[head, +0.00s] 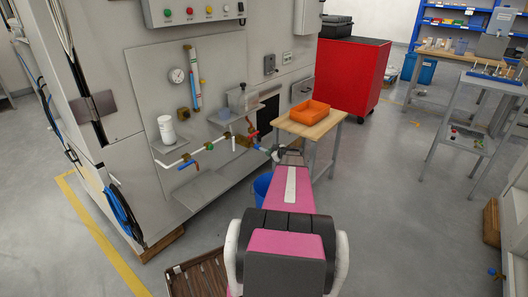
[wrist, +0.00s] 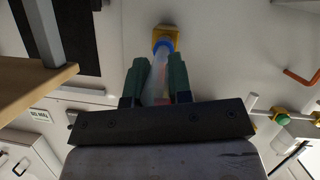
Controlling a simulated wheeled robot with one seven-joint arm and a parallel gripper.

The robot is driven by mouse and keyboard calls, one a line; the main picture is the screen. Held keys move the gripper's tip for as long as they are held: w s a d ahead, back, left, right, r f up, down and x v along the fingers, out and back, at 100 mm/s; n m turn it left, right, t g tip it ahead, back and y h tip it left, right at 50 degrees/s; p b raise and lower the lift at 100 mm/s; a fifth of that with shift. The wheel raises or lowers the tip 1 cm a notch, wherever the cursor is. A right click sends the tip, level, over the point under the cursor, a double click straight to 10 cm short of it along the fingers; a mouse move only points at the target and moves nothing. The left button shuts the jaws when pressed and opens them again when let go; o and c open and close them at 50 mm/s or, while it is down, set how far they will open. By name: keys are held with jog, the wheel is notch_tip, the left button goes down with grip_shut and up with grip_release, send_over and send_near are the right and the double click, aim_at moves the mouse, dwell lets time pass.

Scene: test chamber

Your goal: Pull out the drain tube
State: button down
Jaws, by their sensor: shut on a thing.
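The drain tube (wrist: 158,84) is a pale translucent tube in the wrist view. Its far end meets a blue collar (wrist: 164,45) on a yellow fitting (wrist: 166,32) at the grey panel. My gripper (wrist: 157,66) has its green fingers on both sides of the tube and is shut on it, just short of the collar. In the head view my gripper (head: 277,153) is at the right end of the pipe run, beside the small table.
A white pipe with coloured valves (head: 240,140) runs along the panel, left of my gripper. A wooden table (head: 318,127) with an orange tray (head: 309,112) stands close on the right. A blue bucket (head: 261,187) is partly hidden behind my arm. Open floor lies further right.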

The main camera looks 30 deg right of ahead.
jog(key=shift+s+d, duration=0.3)
jog(key=shift+s, duration=0.5)
dwell(0.7)
jog(key=shift+s+d, duration=0.25)
jog(key=shift+s, duration=0.3)
jog(key=shift+s+d, duration=0.25)
jog(key=shift+s, duration=0.3)
jog(key=s, duration=0.1)
jog(key=s+d, duration=0.1)
jog(key=shift+s, duration=0.4)
jog(key=shift+d, duration=0.1)
